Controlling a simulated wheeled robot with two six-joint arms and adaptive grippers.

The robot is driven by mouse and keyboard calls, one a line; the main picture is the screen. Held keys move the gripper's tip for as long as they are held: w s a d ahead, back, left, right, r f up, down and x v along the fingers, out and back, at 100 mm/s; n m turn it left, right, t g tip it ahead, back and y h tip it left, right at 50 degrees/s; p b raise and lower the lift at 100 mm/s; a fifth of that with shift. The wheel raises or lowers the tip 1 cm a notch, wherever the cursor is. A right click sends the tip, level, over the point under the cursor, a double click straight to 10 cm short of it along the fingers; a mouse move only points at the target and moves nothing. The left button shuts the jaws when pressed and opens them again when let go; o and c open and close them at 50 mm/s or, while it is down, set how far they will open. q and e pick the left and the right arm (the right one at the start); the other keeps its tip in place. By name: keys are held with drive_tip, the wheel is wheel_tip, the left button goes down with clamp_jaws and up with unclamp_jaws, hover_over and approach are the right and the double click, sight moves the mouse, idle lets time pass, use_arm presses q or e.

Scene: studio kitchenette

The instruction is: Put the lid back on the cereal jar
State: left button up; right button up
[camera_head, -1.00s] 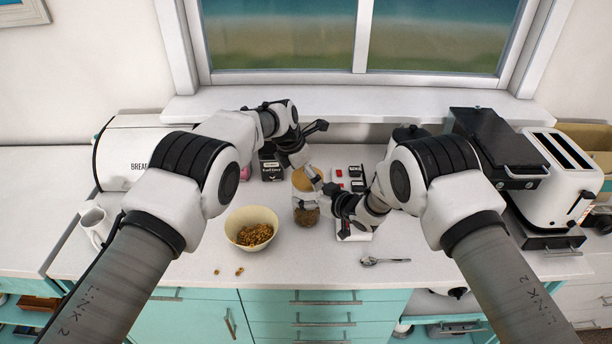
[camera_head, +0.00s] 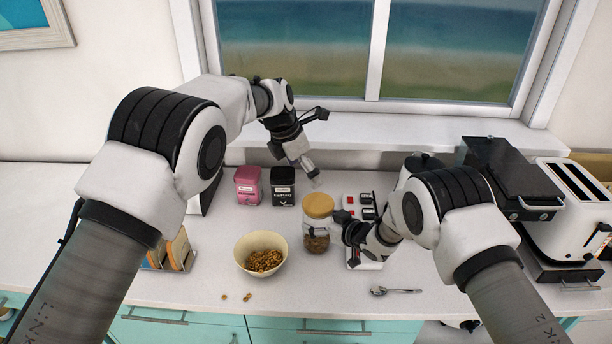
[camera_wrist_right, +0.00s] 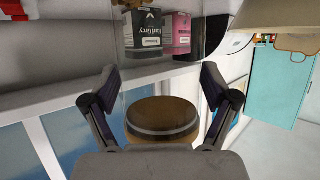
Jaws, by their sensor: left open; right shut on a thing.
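The cereal jar (camera_head: 316,241) is clear glass with brown cereal in the bottom and stands upright on the counter. Its round wooden lid (camera_head: 318,206) sits on the jar's top; I cannot tell if it is fully seated. In the right wrist view the lid (camera_wrist_right: 163,116) shows between the fingers, with a dark band around its edge. My right gripper (camera_head: 343,224) is shut on the jar from its right side. My left gripper (camera_head: 316,182) is open and empty just above and behind the lid, apart from it.
A cream bowl of cereal (camera_head: 244,251) stands left of the jar, with loose pieces (camera_head: 247,297) in front. A pink tin (camera_head: 248,187) and a black tin (camera_head: 283,188) stand behind. A switch panel (camera_head: 366,262) and a spoon (camera_head: 395,291) lie at right.

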drive_tip(key=o, duration=1.5)
drive_tip(key=v, duration=1.2)
